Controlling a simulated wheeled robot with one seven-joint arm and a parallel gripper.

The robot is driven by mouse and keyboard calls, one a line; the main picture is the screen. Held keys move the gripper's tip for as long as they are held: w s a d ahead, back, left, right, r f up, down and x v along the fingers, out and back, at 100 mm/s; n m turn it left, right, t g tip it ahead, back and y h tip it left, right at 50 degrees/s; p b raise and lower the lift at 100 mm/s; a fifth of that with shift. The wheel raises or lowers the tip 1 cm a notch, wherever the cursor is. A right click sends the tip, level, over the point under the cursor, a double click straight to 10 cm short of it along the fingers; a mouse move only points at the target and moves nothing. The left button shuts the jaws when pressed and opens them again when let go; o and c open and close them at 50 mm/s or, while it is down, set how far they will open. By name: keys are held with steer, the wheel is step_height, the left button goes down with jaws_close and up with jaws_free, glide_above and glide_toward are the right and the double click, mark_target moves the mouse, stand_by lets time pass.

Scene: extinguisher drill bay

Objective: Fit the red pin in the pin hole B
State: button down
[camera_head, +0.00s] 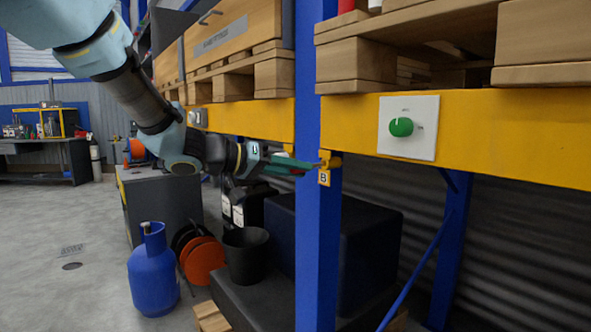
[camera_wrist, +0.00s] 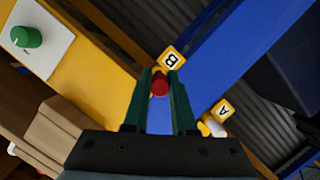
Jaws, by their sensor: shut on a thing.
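My gripper (camera_head: 308,166) reaches in from the left to the blue rack post, with its green fingers shut on the red pin. The pin (camera_wrist: 160,83) shows as a round red end between the fingers (camera_wrist: 163,90) in the wrist view. In the head view only a sliver of red shows by the fingers. The yellow bracket (camera_head: 331,159) on the post is just beyond the fingertips, with the plate marked B (camera_head: 324,178) below it. The B plate (camera_wrist: 172,60) also shows just past the pin in the wrist view. Hole B itself is hidden, so I cannot tell whether the pin is in it.
A plate marked A (camera_wrist: 222,110) is on the post, near a pale round-ended part (camera_wrist: 215,127). A white panel with a green knob (camera_head: 401,127) is on the yellow beam (camera_head: 500,139). Below stand a black bucket (camera_head: 245,257) and a blue gas bottle (camera_head: 153,272).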

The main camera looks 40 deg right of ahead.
steer(key=shift+s+d+b, duration=0.1)
steer(key=shift+d+b, duration=2.1)
steer(key=shift+d, duration=0.2)
stand_by(1.6)
steer(key=c, duration=0.7)
jaws_free()
steer(key=shift+o, duration=0.2)
steer(key=shift+a, duration=0.1)
steer(key=b+v, duration=0.3)
steer(key=v, duration=0.5)
steer(key=shift+a, duration=0.35)
steer(key=shift+r, duration=0.1)
stand_by(0.4)
